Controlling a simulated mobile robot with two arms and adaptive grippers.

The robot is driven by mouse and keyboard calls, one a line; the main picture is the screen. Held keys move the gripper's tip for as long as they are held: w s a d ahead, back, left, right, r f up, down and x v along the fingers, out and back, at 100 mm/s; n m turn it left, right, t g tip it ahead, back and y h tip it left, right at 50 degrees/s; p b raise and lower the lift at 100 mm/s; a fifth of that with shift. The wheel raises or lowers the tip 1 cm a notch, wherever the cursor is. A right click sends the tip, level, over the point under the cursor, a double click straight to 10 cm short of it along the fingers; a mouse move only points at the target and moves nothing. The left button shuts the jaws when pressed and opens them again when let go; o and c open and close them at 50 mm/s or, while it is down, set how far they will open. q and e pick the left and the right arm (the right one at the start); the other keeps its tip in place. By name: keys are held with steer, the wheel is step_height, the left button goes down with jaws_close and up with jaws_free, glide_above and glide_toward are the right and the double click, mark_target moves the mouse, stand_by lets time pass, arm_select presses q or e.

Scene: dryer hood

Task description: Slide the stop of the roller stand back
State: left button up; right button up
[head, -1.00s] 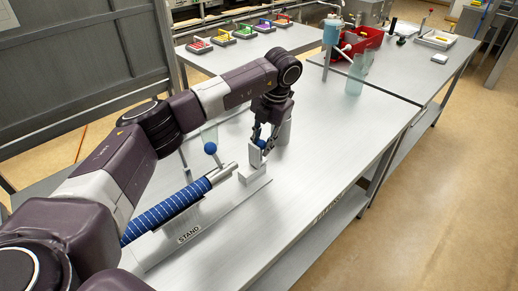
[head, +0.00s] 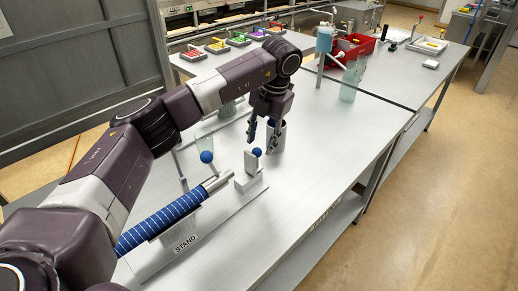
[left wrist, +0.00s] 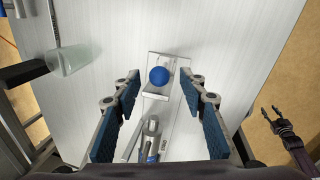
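The stop is an upright light-grey block (head: 250,164) with a blue ball knob (head: 257,152) on top, at the far end of the stand (head: 205,226). The knob (left wrist: 159,75) also shows in the left wrist view, centred beyond my fingertips. A blue striped roller (head: 163,220) lies along the stand, its metal shaft end pointing at the stop. A short gap seems to lie between them. My left gripper (head: 262,143) is open and empty above the knob, its fingers spread to both sides.
A second blue ball (head: 207,157) on a lever stands left of the shaft. A clear blue-green cylinder (head: 350,82) and a red bin (head: 354,48) are farther back. The table right of the stand is clear.

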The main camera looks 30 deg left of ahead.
arm_select(q)
step_height(320, 180, up, 8)
steer(key=d, duration=0.1)
steer(key=shift+s+d+f, duration=0.15)
steer(key=shift+d+f, duration=0.1)
